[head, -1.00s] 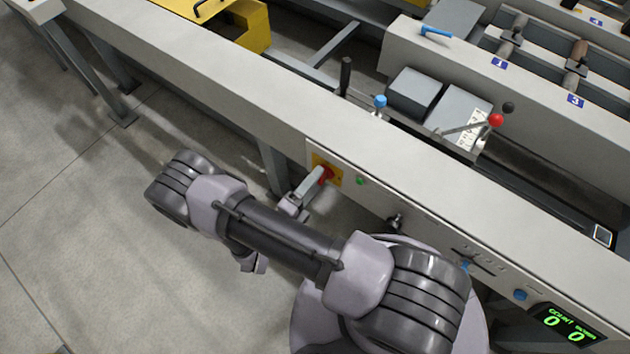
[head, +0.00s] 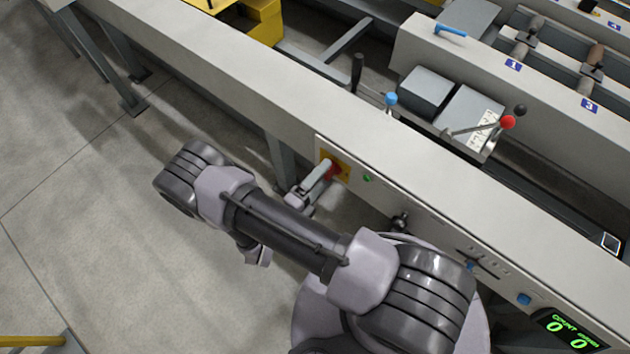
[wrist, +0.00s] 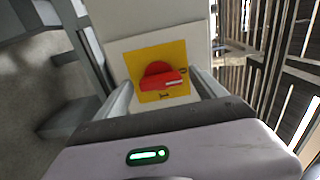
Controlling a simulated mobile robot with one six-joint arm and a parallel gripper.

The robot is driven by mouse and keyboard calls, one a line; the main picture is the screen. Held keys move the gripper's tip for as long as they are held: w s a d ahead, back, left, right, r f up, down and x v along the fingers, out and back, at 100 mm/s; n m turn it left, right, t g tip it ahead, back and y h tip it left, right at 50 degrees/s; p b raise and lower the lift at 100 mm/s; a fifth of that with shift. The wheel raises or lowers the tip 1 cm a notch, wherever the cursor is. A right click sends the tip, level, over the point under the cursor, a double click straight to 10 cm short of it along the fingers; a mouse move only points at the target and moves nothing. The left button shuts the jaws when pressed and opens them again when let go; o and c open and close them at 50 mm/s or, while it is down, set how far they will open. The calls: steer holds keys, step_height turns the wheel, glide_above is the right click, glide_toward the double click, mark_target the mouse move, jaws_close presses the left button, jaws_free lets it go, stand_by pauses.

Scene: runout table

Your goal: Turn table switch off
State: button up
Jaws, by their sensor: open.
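The table switch is a red rotary knob (wrist: 160,76) on a yellow square plate (wrist: 181,55), seen in the wrist view. The knob's white mark points to the right in the wrist view, near a small mark on the plate. My gripper (wrist: 162,88) is open, with one finger on each side of the knob. In the head view my gripper (head: 325,172) reaches to the switch from the left. Whether the fingers touch the knob cannot be told.
The long grey table (head: 220,95) runs diagonally across the head view. A green button (head: 368,178), a dark knob (head: 400,220), a blue button (head: 524,299) and a green counter display (head: 570,329) are on its front.

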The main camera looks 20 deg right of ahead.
steer(key=p+v, duration=0.3)
steer(key=v, duration=1.4)
steer(key=shift+s+a, duration=0.15)
steer(key=shift+r, duration=0.15)
